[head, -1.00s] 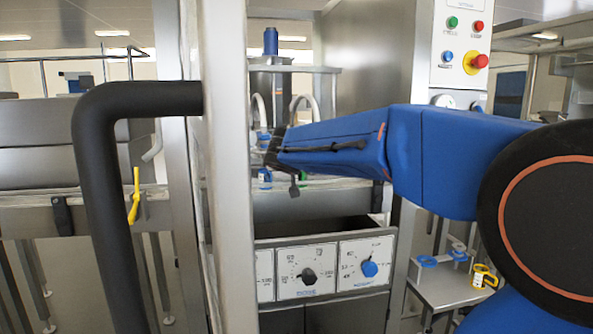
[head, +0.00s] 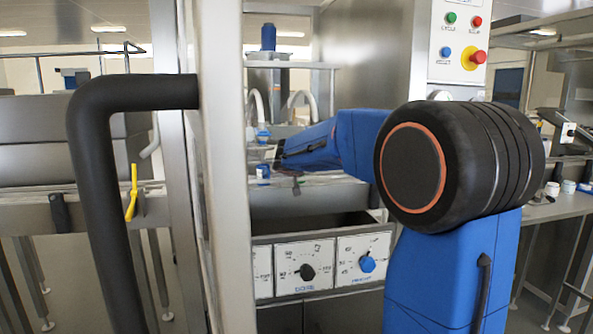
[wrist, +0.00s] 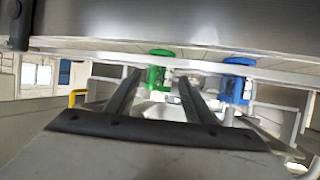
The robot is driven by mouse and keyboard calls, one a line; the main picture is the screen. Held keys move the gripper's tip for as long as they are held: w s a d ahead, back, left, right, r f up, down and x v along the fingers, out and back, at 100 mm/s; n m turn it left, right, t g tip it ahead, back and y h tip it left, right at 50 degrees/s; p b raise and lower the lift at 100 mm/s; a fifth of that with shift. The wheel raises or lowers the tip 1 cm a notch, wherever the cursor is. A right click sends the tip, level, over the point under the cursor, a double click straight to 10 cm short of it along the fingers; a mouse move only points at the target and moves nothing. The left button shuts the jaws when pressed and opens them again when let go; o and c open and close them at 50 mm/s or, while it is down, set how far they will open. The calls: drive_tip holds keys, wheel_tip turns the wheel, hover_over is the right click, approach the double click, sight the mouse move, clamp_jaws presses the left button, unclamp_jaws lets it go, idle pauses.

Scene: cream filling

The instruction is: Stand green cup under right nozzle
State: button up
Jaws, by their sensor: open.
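In the wrist view the green cup (wrist: 155,76) shows between the fingertips of my gripper (wrist: 156,84), near the steel rail. The fingers are open; whether either touches the cup I cannot tell. A blue cup (wrist: 237,88) stands to the right of it, outside the fingers. In the head view my gripper (head: 281,165) reaches left into the filling machine, and the green cup is hidden there. A blue-and-white cup (head: 263,171) is just left of it. Two pale curved tubes, the left nozzle (head: 256,103) and right nozzle (head: 301,101), show above; their outlets are unclear.
A steel post (head: 222,170) and a black handle (head: 95,190) stand at the left front. The control panel (head: 460,45) is at the upper right. A dial panel (head: 305,270) lies below the machine's ledge. A side table (head: 560,206) holds small items at the right.

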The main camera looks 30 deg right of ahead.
sight(299, 182)
drive_tip(key=shift+x, duration=2.2)
drive_tip(key=c, duration=0.8)
